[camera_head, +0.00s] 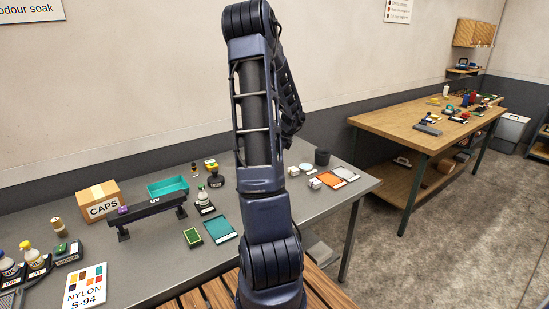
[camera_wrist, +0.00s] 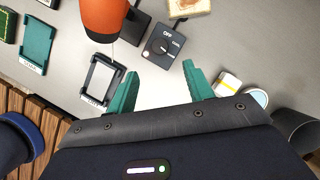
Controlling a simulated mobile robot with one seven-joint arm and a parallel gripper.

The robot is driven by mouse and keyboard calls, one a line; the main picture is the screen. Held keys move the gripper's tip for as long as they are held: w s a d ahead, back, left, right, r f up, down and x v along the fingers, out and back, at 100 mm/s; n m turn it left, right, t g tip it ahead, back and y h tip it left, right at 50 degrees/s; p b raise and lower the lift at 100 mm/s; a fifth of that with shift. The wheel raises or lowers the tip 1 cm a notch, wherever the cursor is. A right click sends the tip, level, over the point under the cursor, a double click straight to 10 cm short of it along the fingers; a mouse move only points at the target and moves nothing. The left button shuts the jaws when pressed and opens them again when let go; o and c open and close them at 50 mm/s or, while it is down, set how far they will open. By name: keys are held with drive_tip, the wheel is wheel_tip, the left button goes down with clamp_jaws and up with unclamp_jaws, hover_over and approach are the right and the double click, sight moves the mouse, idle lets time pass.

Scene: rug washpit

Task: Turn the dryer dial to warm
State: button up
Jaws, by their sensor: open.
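In the wrist view, a small dark grey dial box (camera_wrist: 164,44) with a round black knob (camera_wrist: 158,46) lies on the grey bench. "OFF" is printed near its top edge, with a partly legible label to the right. My gripper (camera_wrist: 160,68) is open and empty, its two teal fingers apart. In that view the dial box lies just beyond and between the fingertips; no contact shows. An orange rounded body (camera_wrist: 105,18), possibly the dryer, is at the top left. In the head view I cannot make out the dial, and my gripper does not show.
In the wrist view, a black-framed tray (camera_wrist: 100,80) lies left of the fingers, and a white-and-yellow block (camera_wrist: 228,82) lies right. A dark cup (camera_wrist: 296,128) is at the right edge. In the head view, the grey bench (camera_head: 150,262) holds several other items.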

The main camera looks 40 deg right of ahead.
drive_tip(key=shift+w+a+m+g+h, duration=0.6)
drive_tip(key=shift+w+a+g+h, duration=0.8)
drive_tip(key=shift+w+a+g, duration=0.3)
wheel_tip(320, 180, down, 10)
drive_tip(key=shift+d+f, duration=0.1)
drive_tip(key=shift+f, duration=0.1)
drive_tip(key=c, duration=1)
